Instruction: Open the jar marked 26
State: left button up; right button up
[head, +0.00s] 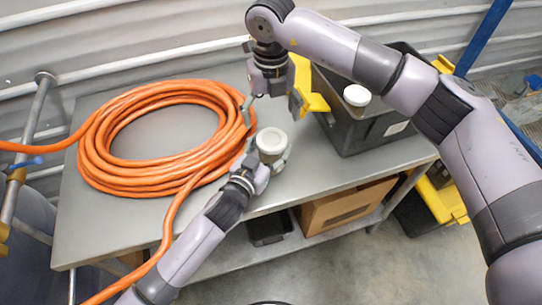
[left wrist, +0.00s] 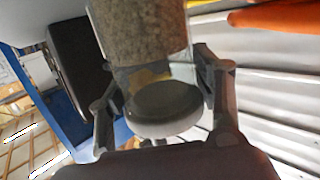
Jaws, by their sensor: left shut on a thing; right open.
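A jar with a pale round top (head: 271,141) stands upright between the fingers of my left gripper (head: 262,163), over the front part of the table. In the left wrist view the clear jar (left wrist: 142,35) holds grey-brown granular stuff, and its round capped end (left wrist: 155,110) lies between the fingers. The picture seems upside down there. My left gripper is shut on the jar. My right gripper (head: 271,100) is open and empty, pointing down just above and behind the jar. I cannot read any number on the jar.
A coiled orange hose (head: 95,150) covers the table's left part. A black tote (head: 350,135) with yellow flaps (head: 312,102) stands at the right, with a white round lid-like thing (head: 357,95) at its top. A cardboard box (head: 345,207) sits on the shelf below.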

aim_at(272, 139)
pick_arm(q)
jog(key=c, duration=0.9)
grip_shut()
pick_arm(e)
jog(key=m, duration=0.4)
jog(key=shift+m, duration=0.3)
jog(key=m, duration=0.3)
jog(key=shift+m, duration=0.4)
jog(key=m, duration=0.7)
jog(key=shift+s, duration=0.1)
jog(key=m, duration=0.3)
jog(key=shift+d+m, duration=0.1)
jog(key=shift+m, duration=0.2)
jog(key=m, duration=0.3)
jog(key=shift+m, duration=0.3)
jog(key=shift+f, duration=3.95)
jog(key=shift+c, duration=0.2)
